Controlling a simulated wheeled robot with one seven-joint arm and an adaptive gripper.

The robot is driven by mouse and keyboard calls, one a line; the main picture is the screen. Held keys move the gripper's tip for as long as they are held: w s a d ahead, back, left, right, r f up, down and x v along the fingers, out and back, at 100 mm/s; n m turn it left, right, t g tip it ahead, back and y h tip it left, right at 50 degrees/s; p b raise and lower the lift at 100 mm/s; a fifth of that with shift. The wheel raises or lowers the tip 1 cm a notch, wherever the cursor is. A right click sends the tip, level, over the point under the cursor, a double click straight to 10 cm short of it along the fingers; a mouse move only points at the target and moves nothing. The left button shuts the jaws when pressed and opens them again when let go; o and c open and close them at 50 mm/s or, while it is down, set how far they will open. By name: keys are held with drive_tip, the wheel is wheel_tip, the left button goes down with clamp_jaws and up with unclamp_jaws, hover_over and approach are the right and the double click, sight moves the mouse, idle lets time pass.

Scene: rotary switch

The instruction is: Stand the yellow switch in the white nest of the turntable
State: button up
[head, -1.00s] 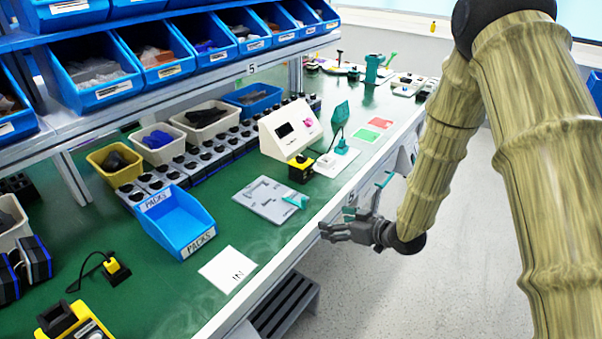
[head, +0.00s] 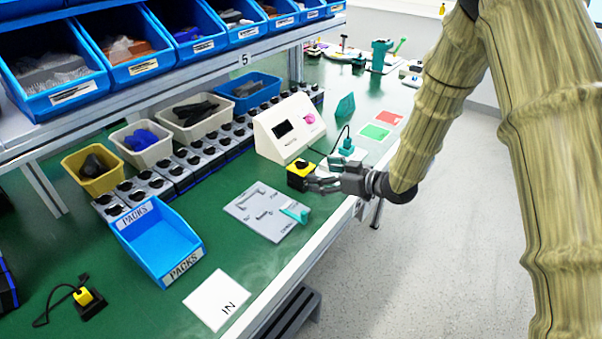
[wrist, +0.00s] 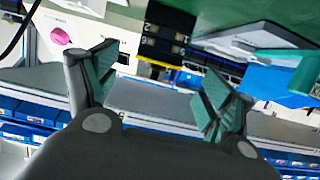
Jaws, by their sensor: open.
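The yellow switch (head: 300,173), a yellow top with a black knob on a black body, stands upright on the green bench beside the white tester. My gripper (head: 322,184) is just right of it, fingers pointing toward it. In the wrist view, which looks upside down, the two fingers (wrist: 157,88) are spread and empty. The switch's black body and yellow edge (wrist: 165,42) show beyond the gap between them. Contact cannot be told. I cannot clearly make out the turntable or its white nest; pale fixtures at the far bench end are small and partly hidden.
A white tester (head: 288,127) with a pink knob stands close behind the switch. A grey plate with a teal clamp (head: 268,212) lies in front. A blue PACKS bin (head: 158,243), a white IN card (head: 217,298) and a corded yellow-black piece (head: 87,298) are nearer.

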sight(301, 169)
drive_tip(key=x, duration=0.3)
drive_tip(key=shift+w+f, duration=0.2)
drive_tip(key=shift+w, duration=0.05)
drive_tip(key=shift+w+a, duration=0.1)
drive_tip(key=shift+a, duration=0.25)
drive_tip(key=shift+p+x, duration=0.65)
drive_tip(key=shift+x, duration=1.65)
drive_tip(key=shift+f, duration=0.15)
drive_tip(key=c, duration=1.2)
drive_tip(key=shift+d, duration=0.1)
drive_tip(key=shift+c, duration=0.7)
